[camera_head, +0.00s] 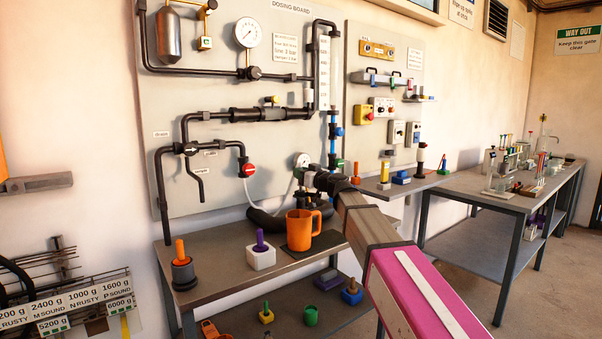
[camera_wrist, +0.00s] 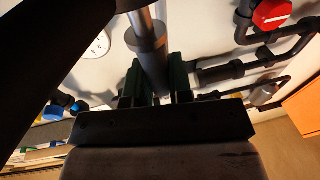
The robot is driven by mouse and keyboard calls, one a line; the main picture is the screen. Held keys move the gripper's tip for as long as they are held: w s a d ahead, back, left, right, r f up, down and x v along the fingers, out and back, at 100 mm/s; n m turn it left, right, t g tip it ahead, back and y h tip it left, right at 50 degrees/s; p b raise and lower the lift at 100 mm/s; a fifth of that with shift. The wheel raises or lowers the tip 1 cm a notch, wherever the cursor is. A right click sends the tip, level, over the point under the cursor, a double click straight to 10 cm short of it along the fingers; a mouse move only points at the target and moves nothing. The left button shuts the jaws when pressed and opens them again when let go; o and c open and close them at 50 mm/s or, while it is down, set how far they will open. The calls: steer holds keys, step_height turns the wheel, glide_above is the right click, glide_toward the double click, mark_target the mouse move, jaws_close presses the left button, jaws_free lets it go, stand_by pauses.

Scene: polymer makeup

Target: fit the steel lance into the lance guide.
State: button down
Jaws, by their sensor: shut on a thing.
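My gripper (camera_head: 309,179) is in front of the dosing board, above the bench's right part. In the wrist view its dark green fingers (camera_wrist: 155,85) are closed around a thick grey cylinder with a bright steel rod running from its end. I take this to be the steel lance (camera_wrist: 147,45). The rod runs out of the top of the wrist view, so its tip is hidden. In the head view the lance is too small and covered to make out clearly. I cannot pick out the lance guide with certainty in either view.
A bench (camera_head: 215,265) below holds an orange mug (camera_head: 300,230), a white block with a purple peg (camera_head: 261,253) and a dark holder with an orange peg (camera_head: 183,268). Pipes and a red valve (camera_head: 249,170) project from the board. A black coil (camera_head: 275,219) lies behind the mug.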

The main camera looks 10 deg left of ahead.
steer(key=shift+f, duration=0.9)
steer(key=c, duration=0.9)
jaws_free()
steer(key=shift+c, duration=0.2)
steer(key=shift+r, duration=0.1)
step_height(320, 180, up, 4)
steer(key=shift+s+r, duration=0.1)
steer(key=s+a+r, duration=0.5)
steer(key=s+r, duration=0.1)
steer(key=s, duration=0.4)
steer(key=shift+a+r, duration=0.2)
steer(key=shift+r, duration=0.1)
steer(key=shift+s, duration=0.1)
